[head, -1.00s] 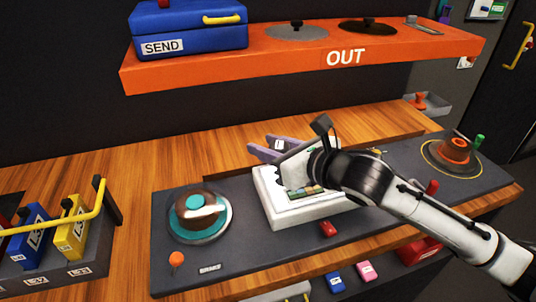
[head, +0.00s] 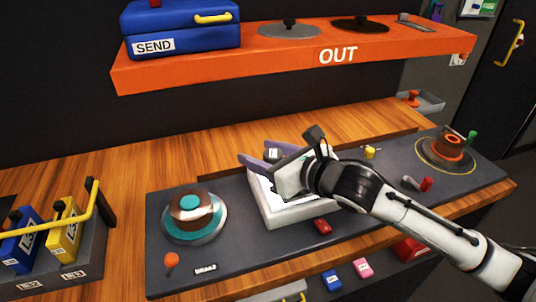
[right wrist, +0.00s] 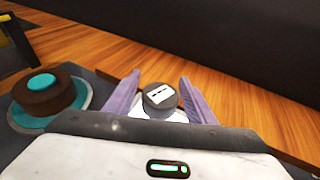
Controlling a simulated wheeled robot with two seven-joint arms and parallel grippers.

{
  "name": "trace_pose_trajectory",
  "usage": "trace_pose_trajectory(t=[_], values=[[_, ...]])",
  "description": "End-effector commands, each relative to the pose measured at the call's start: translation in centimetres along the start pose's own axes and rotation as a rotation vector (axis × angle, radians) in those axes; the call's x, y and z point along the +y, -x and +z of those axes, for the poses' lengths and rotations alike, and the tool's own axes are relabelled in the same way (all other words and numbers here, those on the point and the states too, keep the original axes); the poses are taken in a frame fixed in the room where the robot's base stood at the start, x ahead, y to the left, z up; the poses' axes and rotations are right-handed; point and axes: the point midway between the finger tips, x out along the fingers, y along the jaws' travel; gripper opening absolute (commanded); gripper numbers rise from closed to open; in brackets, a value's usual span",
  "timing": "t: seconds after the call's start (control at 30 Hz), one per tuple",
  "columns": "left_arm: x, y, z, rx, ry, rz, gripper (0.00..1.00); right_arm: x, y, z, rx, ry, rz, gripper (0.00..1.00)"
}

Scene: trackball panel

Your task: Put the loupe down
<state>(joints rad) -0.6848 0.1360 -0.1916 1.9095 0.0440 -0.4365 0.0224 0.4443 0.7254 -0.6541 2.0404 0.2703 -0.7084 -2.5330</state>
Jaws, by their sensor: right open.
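A small grey round piece with a white label on top, which seems to be the loupe (right wrist: 160,98), is between the fingers of my right gripper (right wrist: 155,95) in the right wrist view. In the head view my right gripper (head: 262,157) is over the back of a white box with a bright top (head: 300,212), and the loupe (head: 273,153) shows only in part. Whether its base touches the box is hidden. My left gripper is out of view.
A brown and teal trackball (head: 196,213) is left of the box. The orange OUT shelf (head: 290,60) overhangs behind. Bare wood (head: 215,160) lies behind the panel.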

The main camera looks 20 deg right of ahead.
Motion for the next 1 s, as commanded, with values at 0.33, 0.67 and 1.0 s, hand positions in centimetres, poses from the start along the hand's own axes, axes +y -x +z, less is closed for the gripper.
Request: trace_pose_trajectory(t=[0.33,0.67,1.0], values=[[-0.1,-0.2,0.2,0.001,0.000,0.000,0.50,-0.1,5.5,0.0,0.002,0.007,-0.001,0.50],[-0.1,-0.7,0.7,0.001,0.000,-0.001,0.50,-0.1,10.9,0.0,0.001,0.003,-0.003,0.50],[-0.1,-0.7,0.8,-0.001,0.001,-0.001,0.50,0.0,12.1,0.2,-0.001,-0.001,0.001,0.50]])
